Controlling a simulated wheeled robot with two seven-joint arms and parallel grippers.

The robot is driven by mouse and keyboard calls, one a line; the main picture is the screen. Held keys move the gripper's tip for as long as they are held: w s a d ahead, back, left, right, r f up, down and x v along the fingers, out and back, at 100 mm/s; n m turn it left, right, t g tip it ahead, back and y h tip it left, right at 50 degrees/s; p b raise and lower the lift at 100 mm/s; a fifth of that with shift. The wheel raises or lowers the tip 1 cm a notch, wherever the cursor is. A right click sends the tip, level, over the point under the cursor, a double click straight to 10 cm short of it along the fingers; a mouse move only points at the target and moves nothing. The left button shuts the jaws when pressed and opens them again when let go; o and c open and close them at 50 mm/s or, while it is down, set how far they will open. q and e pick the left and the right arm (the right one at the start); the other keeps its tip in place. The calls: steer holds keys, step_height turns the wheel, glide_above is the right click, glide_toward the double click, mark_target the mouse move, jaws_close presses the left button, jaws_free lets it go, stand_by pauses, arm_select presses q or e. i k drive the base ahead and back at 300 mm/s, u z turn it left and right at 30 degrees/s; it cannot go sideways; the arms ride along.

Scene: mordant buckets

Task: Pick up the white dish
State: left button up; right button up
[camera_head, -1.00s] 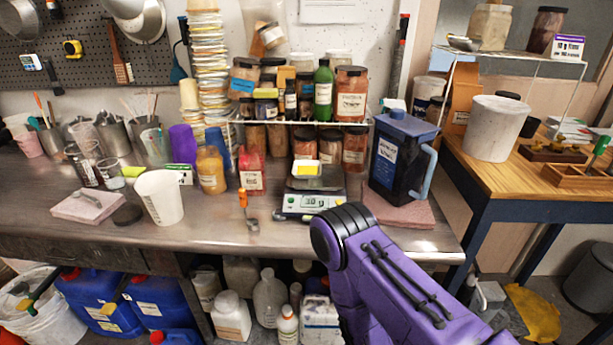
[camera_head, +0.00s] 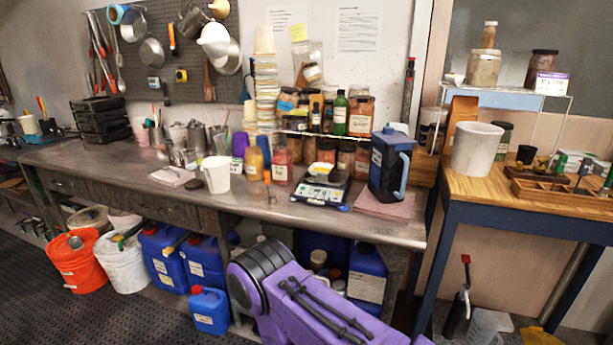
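A small white dish (camera_head: 321,168) with something yellow in it sits on the pan of a digital scale (camera_head: 320,192) on the metal workbench. A second small pale dish (camera_head: 455,79) stands on the wire shelf at the right; its exact kind is too small to tell. A purple arm link of mine crosses the bottom middle, below and in front of the bench edge. Neither of my grippers shows in the head view, so their state is hidden.
A dark blue jug (camera_head: 390,165) stands right of the scale on a pink slab (camera_head: 383,205). Orange and red jars (camera_head: 281,165) stand left of it, and shelved jars behind. A white cup (camera_head: 216,175) is farther left. The bench front (camera_head: 262,207) is mostly clear.

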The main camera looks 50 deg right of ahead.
mark_target(315, 169)
steer(key=u, duration=0.15)
steer(key=i, duration=2.2)
steer(key=z, duration=0.6)
